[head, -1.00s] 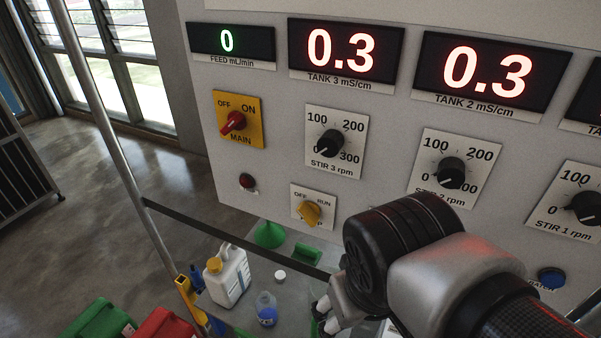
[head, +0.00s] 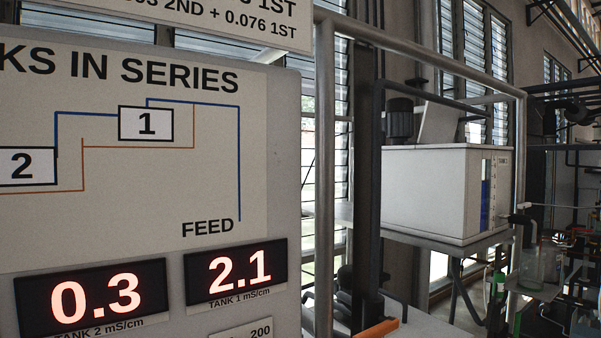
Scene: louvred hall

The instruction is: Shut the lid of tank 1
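A white box-shaped tank (head: 430,195) stands on a raised shelf right of the panel. Its label is too small to read, so I cannot tell its number. A pale flat plate (head: 440,123) stands tilted up above the tank's top, like a raised lid. A dark motor (head: 400,120) sits beside it on the top. A blue level strip (head: 486,204) shows on the tank's right face. The tank's top opening is hidden from this low angle. My gripper is not in view.
The panel (head: 150,150) fills the left, with a tank 1 display (head: 236,271) reading 2.1. A grey metal frame post (head: 324,180) and a dark upright (head: 367,180) stand between panel and tank. Glassware (head: 540,265) stands at the far right.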

